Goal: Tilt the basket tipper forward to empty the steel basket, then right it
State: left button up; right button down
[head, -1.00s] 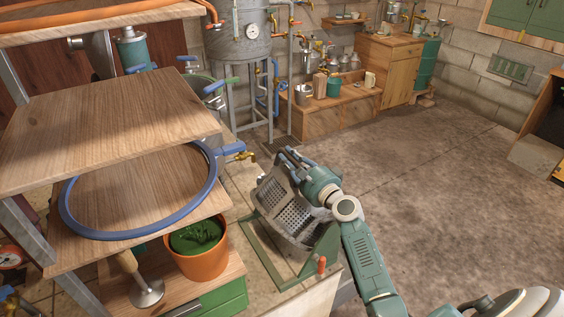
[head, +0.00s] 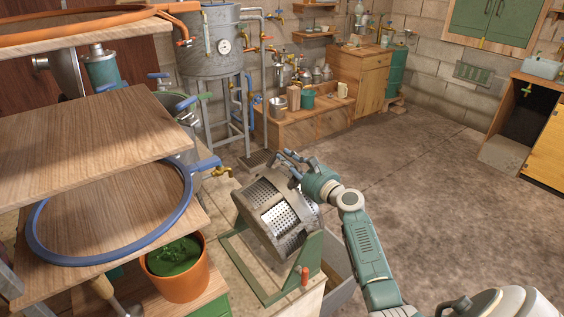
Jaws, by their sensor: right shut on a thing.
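A red-orange handle (head: 305,277) shows at the frame's front right. My right gripper (head: 289,160) is at the basket's upper right edge, shut on part of the basket or tipper; the exact contact is partly hidden by the fingers. The inside of the basket is not clearly visible. My left gripper is not in view.
A grey bin (head: 340,275) sits beside the tipper's right side. The floor (head: 430,200) to the right is clear.

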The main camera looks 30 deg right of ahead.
jog(key=shift+d+r+m+h, duration=0.25)
jog(key=shift+d+m+h, duration=0.05)
jog(key=shift+d, duration=0.6)
jog(key=shift+f, duration=0.1)
jog(key=c, duration=1.9)
grip_release()
jog(key=shift+o, duration=1.1)
jog(key=shift+d+f, duration=0.2)
jog(key=shift+d, duration=0.05)
jog(key=shift+s+a, duration=0.1)
jog(key=shift+a, duration=0.05)
jog(key=shift+a+f, duration=0.1)
jog(key=shift+f, duration=0.05)
jog(key=shift+s, duration=0.25)
jog(key=s, duration=1.1)
jog(key=shift+s, duration=0.2)
